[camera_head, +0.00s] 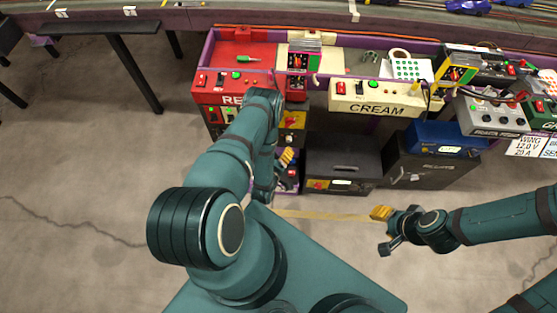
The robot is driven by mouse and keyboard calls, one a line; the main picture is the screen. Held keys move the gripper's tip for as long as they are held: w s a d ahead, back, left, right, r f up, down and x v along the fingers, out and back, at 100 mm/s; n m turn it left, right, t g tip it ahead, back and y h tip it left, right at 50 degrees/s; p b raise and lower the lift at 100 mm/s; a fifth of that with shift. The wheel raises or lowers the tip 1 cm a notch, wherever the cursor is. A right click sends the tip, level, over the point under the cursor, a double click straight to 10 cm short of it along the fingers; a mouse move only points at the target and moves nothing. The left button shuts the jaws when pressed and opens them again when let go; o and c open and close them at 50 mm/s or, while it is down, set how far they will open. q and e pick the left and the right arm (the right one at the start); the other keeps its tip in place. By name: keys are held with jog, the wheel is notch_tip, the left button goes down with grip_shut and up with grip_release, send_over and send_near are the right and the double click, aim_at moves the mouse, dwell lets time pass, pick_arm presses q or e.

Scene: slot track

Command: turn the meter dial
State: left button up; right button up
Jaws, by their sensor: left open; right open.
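No meter dial can be made out for certain at this size. A small upright device (303,59) with a dark face and red and green spots stands between the red and cream stations. A similar yellow-edged device (456,75) stands at the right of the cream station. A grey box (491,112) with several dark knobs sits further right. My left gripper (287,157) is low in front of the red station, partly hidden by my own arm. My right gripper (382,213) hangs over the floor, below and away from the stations. Both are open, and I see nothing held.
The red station (235,87) and cream station (384,101) have switches and green lights along their fronts. A dark case (343,158) and a blue box (446,137) are below. A dark table (108,27) stands at the left. The floor (90,180) is clear.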

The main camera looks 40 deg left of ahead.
pick_arm(q)
jog(key=shift+v, duration=2.1)
